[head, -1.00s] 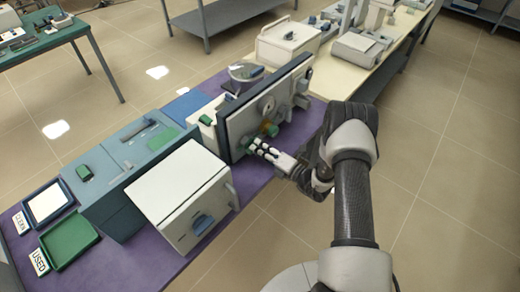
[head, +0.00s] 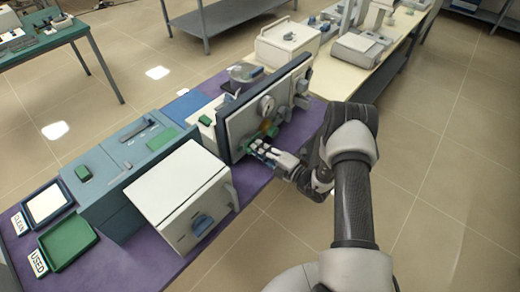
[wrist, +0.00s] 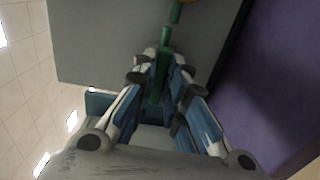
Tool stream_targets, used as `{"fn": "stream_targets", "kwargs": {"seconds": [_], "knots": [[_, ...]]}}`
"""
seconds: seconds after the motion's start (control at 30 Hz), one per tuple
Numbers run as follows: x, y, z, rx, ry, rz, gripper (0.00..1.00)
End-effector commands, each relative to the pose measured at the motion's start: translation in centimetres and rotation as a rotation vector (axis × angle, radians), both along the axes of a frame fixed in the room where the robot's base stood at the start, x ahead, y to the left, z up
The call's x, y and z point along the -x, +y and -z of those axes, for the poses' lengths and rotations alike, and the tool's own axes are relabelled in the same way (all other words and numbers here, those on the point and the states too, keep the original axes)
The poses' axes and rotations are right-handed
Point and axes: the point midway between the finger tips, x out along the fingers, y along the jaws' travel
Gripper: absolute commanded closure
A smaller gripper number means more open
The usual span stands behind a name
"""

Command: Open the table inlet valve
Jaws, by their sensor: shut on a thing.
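A grey upright panel (head: 238,130) stands on the purple-topped table and carries valves and a round gauge (head: 266,106). A valve with an orange-yellow body (head: 266,125) and green parts sits on the panel's near face. My gripper (head: 257,149) is at the panel's lower front, just below the orange body. In the wrist view, my gripper (wrist: 161,64) is shut on a green lever (wrist: 162,48), with its fingers on either side. Another green piece (wrist: 176,12) shows beyond it. My fingers hide part of the lever in the head view.
A white furnace (head: 180,190) stands left of my gripper, close by. The panel carries other fittings to the right of the valve. Purple tabletop (head: 255,180) is bare between furnace and panel. Green (head: 68,241) and white (head: 46,203) trays lie at the far left.

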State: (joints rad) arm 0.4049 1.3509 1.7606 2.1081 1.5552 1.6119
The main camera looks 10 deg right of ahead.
Motion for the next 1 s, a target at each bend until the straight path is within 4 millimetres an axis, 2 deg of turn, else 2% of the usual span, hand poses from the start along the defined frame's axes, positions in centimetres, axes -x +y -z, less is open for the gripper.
{"fn": "stream_targets", "kwargs": {"seconds": [0.17, 0.2, 0.47, 0.8, 1.0], "knots": [[0.0, 0.0, 0.0, -0.002, 0.002, 0.0, 1.0], [0.0, 0.0, 0.0, -0.002, 0.002, 0.0, 0.85], [0.0, 0.0, 0.0, -0.001, 0.001, 0.0, 0.68], [0.2, -0.1, 0.0, 0.0, 0.0, 0.001, 0.68], [2.2, -1.8, 0.0, -0.001, 0.002, 0.006, 0.68]]}}
